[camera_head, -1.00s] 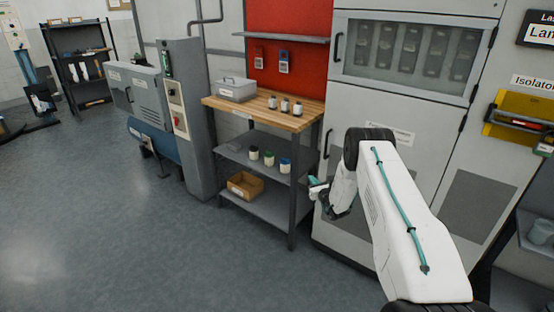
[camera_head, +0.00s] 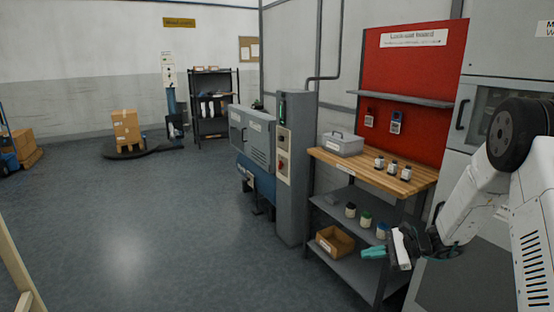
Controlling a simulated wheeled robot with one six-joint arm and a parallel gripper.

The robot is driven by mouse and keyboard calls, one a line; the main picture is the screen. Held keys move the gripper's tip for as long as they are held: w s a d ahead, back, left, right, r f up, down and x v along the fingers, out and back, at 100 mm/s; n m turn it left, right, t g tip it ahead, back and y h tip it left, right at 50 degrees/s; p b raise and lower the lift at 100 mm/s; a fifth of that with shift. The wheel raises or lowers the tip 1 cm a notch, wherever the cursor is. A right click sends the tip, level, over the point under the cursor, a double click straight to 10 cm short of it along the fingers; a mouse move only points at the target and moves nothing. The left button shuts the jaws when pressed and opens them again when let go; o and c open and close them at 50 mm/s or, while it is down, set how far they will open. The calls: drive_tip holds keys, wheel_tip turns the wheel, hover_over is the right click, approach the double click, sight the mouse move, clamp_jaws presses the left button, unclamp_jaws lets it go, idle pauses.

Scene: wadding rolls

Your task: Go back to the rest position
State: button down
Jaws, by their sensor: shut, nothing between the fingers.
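The workbench holds a grey box (camera_head: 342,145) and several small bottles. A cardboard bin (camera_head: 334,240) sits on its bottom shelf. A grey control column (camera_head: 294,190) stands beside it. A black rack (camera_head: 213,105) and a carton (camera_head: 126,127) stand farther back.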

drive_tip(key=s+r+n+g+h, duration=0.1)
drive_tip(key=s+r+n+h, duration=0.3)
drive_tip(key=s+r, duration=0.4)
drive_tip(key=s+a+r+n+h, duration=0.1)
drive_tip(key=s+r+n+h, duration=0.3)
drive_tip(key=s, duration=1.4)
drive_tip(key=s+r+n+g+h, duration=0.1)
drive_tip(key=s+r+n+h, duration=0.3)
drive_tip(key=s+r+n, duration=0.4)
drive_tip(key=shift+s+a+r+g+h, duration=0.35)
drive_tip(key=shift+s+r, duration=1.5)
drive_tip(key=shift+s, duration=1.2)
